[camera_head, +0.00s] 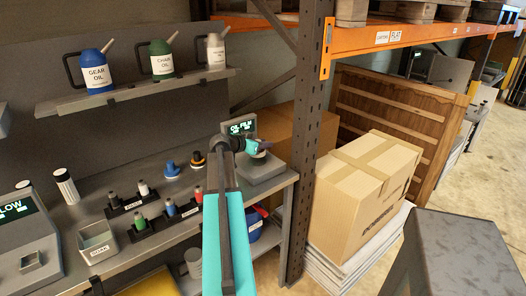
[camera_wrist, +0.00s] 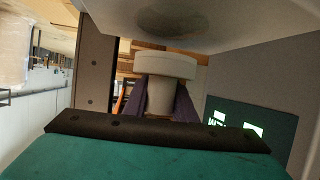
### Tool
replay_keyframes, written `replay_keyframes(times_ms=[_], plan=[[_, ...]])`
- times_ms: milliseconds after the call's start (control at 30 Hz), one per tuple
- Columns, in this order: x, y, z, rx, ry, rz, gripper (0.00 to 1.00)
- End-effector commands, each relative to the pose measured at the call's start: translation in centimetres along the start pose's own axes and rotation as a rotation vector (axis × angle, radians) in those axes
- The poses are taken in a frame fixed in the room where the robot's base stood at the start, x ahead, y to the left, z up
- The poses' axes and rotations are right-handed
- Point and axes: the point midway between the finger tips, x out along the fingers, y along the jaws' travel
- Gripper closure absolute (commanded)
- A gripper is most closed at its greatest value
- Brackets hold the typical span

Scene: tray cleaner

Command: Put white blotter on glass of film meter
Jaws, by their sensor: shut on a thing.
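The film meter (camera_head: 268,172) is a grey box on the right end of the bench, with a lit green display (camera_head: 241,127) reading OIL FILM. My gripper (camera_head: 258,146) is right over it, shut on the white blotter (camera_head: 260,155). In the wrist view the blotter (camera_wrist: 163,65) shows a wide white pad and a narrower body between the dark fingers of my gripper (camera_wrist: 165,100). The pad faces the meter's pale top, where the round dark glass (camera_wrist: 178,22) shows.
Blue (camera_head: 172,169) and black-and-orange (camera_head: 198,160) stampers stand left of the meter. Racks of small bottles (camera_head: 130,201), a grey bin (camera_head: 97,242) and another meter (camera_head: 27,240) are further left. A steel post (camera_head: 309,140) and cardboard box (camera_head: 362,185) stand to the right.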

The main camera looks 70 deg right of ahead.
Motion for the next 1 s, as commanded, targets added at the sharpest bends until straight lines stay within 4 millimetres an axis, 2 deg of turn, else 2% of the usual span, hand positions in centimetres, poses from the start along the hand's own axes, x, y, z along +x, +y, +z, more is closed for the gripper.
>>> replay_keyframes(times_ms=[433, 967, 1000], plan=[[1.1, -0.1, 2.9, -0.001, 0.0, -0.001, 0.99], [1.3, -0.1, 3.5, -0.001, 0.0, -0.002, 0.99], [1.3, -0.1, 3.4, -0.001, 0.0, -0.002, 0.69]])
